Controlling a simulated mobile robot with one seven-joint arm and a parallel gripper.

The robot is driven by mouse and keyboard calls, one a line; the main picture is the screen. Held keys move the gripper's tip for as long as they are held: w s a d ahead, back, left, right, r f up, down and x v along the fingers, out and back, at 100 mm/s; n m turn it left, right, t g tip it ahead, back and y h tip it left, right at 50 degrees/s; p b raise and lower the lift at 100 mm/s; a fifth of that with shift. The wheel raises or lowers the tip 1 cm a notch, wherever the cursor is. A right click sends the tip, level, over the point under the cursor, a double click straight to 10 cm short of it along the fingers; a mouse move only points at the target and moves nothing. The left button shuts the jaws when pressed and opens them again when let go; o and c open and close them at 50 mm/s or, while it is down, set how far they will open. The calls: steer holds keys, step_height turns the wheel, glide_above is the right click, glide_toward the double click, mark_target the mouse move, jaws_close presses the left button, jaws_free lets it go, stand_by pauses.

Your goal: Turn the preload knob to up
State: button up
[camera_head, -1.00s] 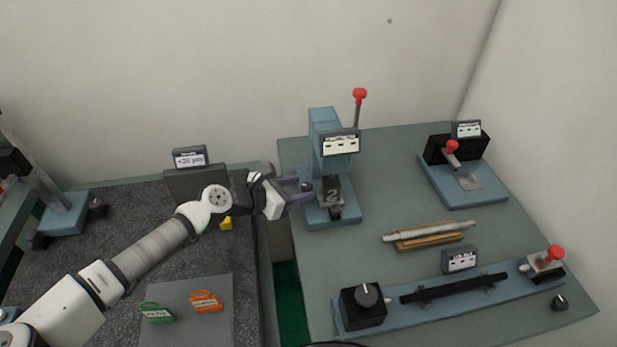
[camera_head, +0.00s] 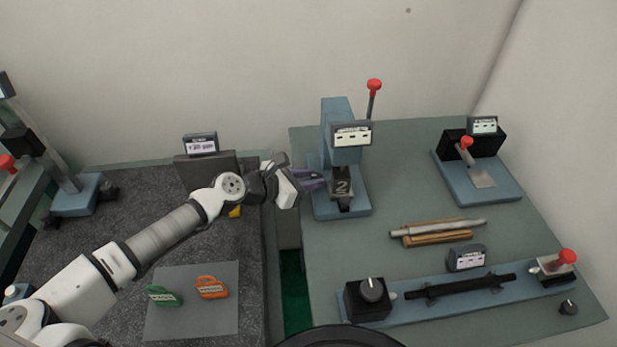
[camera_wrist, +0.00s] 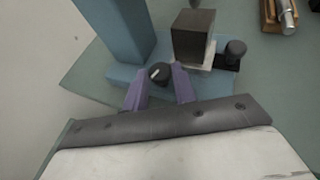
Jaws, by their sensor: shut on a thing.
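The preload knob (camera_wrist: 159,73) is a small black knob with a pale mark on top, low beside the blue press-like station in the wrist view. My gripper (camera_wrist: 160,80) is shut on it, one purple finger on either side. In the head view, my gripper (camera_head: 318,180) reaches the left side of the blue station (camera_head: 336,125), and the knob is hidden there. The display text is too small to read.
Right on the bench stand a lever fixture (camera_head: 480,180), a shaft on a wooden rest (camera_head: 437,232) and a long blue rail with a black dial (camera_head: 371,290). Green (camera_head: 163,296) and orange (camera_head: 211,288) tags lie on a grey mat at left. A gap separates the benches.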

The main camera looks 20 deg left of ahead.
steer(key=shift+s+d+n+t+y, duration=0.1)
steer(key=shift+d+n+t+y, duration=0.2)
steer(key=shift+n+t+y, duration=0.45)
steer(key=shift+s+d+n+t+y, duration=0.1)
steer(key=shift+d+n+t+y, duration=0.2)
steer(key=shift+n+y, duration=0.85)
steer(key=shift+a+n+t+y, duration=0.1)
steer(key=shift+n+t+y, duration=0.25)
steer(key=shift+n+y, duration=0.05)
steer(key=o, duration=1)
steer(key=shift+c, duration=0.2)
steer(key=shift+a+h, duration=0.1)
steer(key=shift+h, duration=0.2)
